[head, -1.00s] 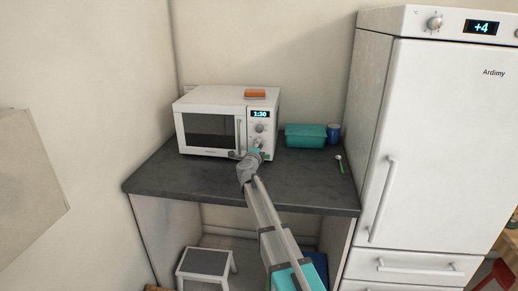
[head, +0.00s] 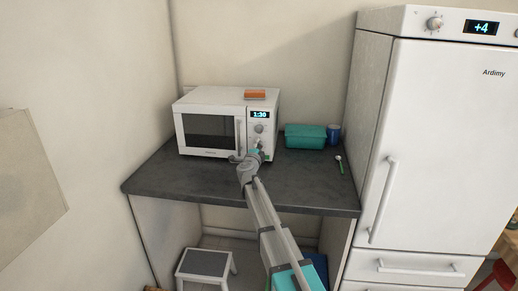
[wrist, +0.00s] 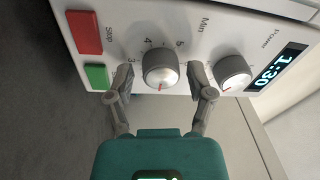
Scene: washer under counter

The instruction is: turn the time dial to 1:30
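The white microwave (head: 210,122) stands on the dark counter, and its display (head: 260,114) reads 1:30. The display (wrist: 277,67) also reads 1:30 in the wrist view. The lower dial (wrist: 161,70), a silver knob with minute numbers around it and a red mark, sits between my fingertips. My gripper (wrist: 161,82) is open, one finger on each side of this dial, with visible gaps. A second knob (wrist: 231,72) is to the right, near the "Power" label. In the head view my gripper (head: 260,151) is in front of the lower control panel and hides part of it.
Red (wrist: 85,32) and green (wrist: 97,76) buttons lie left of the dial in the wrist view. An orange block (head: 255,93) lies on the microwave. A teal container (head: 305,136) and a blue can (head: 334,134) stand to its right. The front counter is mostly clear.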

